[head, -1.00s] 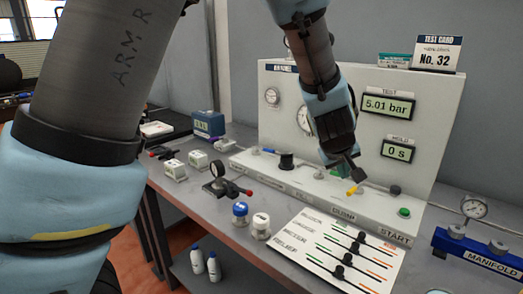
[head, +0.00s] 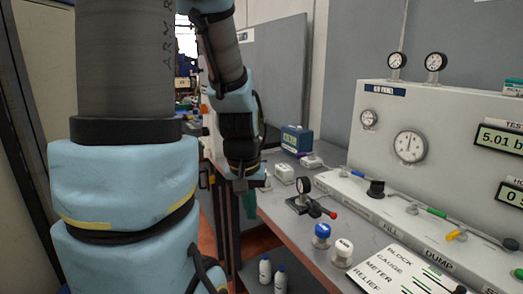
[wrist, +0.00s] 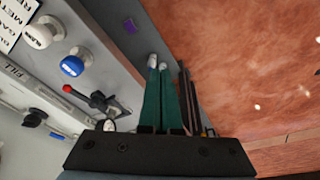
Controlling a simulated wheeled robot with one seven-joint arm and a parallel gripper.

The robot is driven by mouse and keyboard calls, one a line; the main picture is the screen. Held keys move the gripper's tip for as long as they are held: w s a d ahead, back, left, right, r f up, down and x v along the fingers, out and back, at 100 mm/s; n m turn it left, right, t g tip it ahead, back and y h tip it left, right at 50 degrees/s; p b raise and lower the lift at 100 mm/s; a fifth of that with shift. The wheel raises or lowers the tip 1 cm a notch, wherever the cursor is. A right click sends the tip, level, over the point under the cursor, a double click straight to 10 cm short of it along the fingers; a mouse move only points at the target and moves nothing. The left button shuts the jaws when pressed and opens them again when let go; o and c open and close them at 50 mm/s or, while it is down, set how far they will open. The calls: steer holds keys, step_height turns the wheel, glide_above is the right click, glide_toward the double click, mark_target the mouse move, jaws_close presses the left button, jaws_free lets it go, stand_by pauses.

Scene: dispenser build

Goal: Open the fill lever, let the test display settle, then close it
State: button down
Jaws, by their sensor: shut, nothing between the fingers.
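The white test panel (head: 448,150) stands at the right in the head view. Its test display (head: 497,137) shows 5.01, cut off at the frame edge. A lever with a green handle (head: 437,212) lies on the panel's ledge near the FILL label; its handle slants down to the right. A yellow-handled lever (head: 456,235) sits near the DUMP label. My gripper (head: 240,186) is shut and empty, pointing down beyond the bench's left edge, well left of the levers. The wrist view shows the FILL label (wrist: 14,71) at its left edge.
A gauge with a red-tipped lever (head: 304,196) stands on the bench, with a blue-topped knob (head: 322,231) and a white knob (head: 342,251) nearer. A blue box meter (head: 297,139) is behind. White bottles (head: 265,271) stand low beneath. Reddish floor (wrist: 240,60) lies beside the bench.

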steer(key=shift+y, duration=0.3)
steer(key=a, duration=0.1)
steer(key=s+a, duration=0.2)
steer(key=a, duration=0.1)
steer(key=shift+s+a+f, duration=0.1)
stand_by(1.5)
